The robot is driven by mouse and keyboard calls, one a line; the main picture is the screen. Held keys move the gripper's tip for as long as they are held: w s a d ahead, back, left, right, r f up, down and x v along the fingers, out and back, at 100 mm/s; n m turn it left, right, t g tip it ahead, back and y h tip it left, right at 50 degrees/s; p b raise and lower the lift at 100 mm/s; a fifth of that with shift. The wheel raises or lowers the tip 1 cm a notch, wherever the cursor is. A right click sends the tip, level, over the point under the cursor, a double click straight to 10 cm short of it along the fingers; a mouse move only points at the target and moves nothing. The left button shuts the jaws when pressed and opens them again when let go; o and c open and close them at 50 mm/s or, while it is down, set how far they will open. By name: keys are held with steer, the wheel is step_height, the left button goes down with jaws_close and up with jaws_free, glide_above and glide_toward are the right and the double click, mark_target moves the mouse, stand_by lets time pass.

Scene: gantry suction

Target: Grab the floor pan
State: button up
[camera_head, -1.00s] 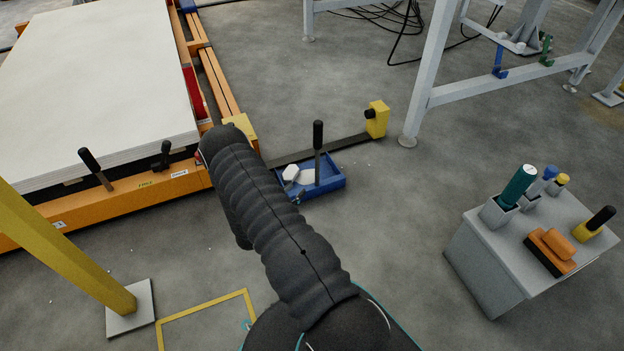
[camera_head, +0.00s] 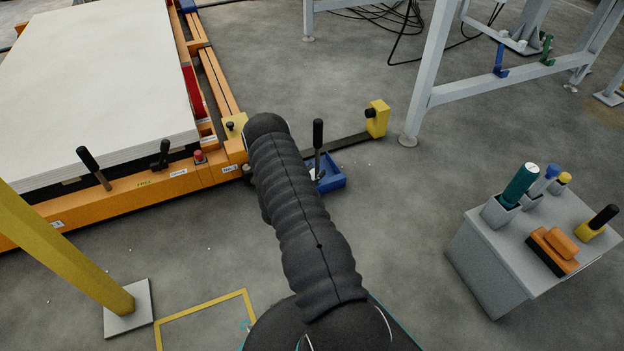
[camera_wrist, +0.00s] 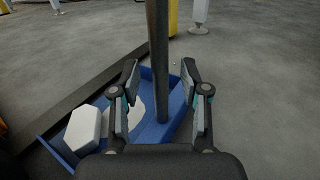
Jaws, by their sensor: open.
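The floor pan is a blue tray (camera_head: 333,182) on the floor with an upright post and black grip (camera_head: 318,133). My arm hides its left part in the head view. In the wrist view the blue pan (camera_wrist: 160,130) lies below my gripper (camera_wrist: 160,85), with white pieces (camera_wrist: 84,128) in it. The dark post (camera_wrist: 157,50) stands between my two open fingers, a little nearer the left one. I see a gap on both sides and no clear contact. In the head view my gripper is hidden behind my arm.
An orange lift frame (camera_head: 150,192) bearing white sheets (camera_head: 95,80) is at left. A dark bar with a yellow end block (camera_head: 377,118) runs behind the pan. A grey cabinet (camera_head: 490,262) with tools stands at right, and a yellow post (camera_head: 60,250) at left. Floor between is clear.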

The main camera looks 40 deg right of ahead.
steer(key=shift+x, duration=1.2)
jaws_close()
steer(key=shift+r, duration=0.15)
